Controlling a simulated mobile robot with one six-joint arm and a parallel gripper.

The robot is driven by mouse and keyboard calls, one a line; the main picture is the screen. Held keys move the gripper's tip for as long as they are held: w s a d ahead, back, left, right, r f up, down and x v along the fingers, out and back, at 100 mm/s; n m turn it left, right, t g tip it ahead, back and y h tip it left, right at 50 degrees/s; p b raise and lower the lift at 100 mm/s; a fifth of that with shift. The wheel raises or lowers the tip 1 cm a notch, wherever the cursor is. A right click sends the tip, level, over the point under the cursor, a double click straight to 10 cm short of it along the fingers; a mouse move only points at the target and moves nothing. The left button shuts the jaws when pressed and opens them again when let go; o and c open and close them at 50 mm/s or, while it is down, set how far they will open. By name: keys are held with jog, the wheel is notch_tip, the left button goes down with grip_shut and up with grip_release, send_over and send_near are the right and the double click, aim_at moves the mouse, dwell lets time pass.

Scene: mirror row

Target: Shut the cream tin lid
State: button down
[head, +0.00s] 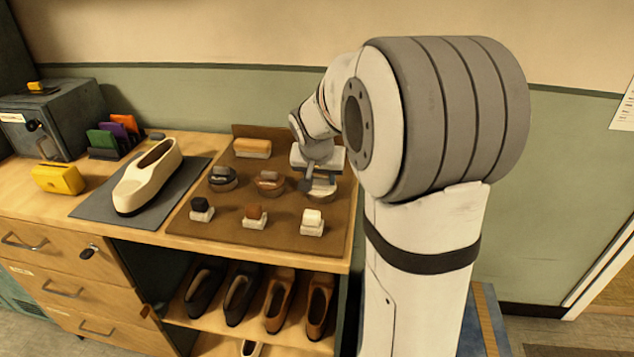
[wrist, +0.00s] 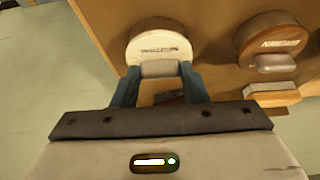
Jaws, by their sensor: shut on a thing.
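The cream tin (wrist: 157,46) is round, with a pale labelled top face and a brown side, near the top of the wrist view. In the head view the tin (head: 322,193) sits at the right of the row of tins, partly hidden by my gripper (head: 318,180). In the wrist view my gripper (wrist: 160,72) has its two blue-grey fingers shut on the grey tab (wrist: 163,68) at the tin's near edge. The pale face with the tab looks like the lid. I cannot tell whether the lid is fully down.
A brown tin (head: 268,181) and a black tin (head: 222,178) stand to the left. Several small brushes or blocks, including a white-topped one (head: 312,221), stand in front. A brush (head: 252,148) lies behind. A cream shoe (head: 148,178) rests on a grey mat farther left.

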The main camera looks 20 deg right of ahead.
jog(key=c, duration=0.8)
grip_release()
jog(key=shift+s, duration=0.1)
jog(key=shift+c, duration=0.2)
jog(key=v, duration=0.8)
jog(key=shift+f, duration=0.1)
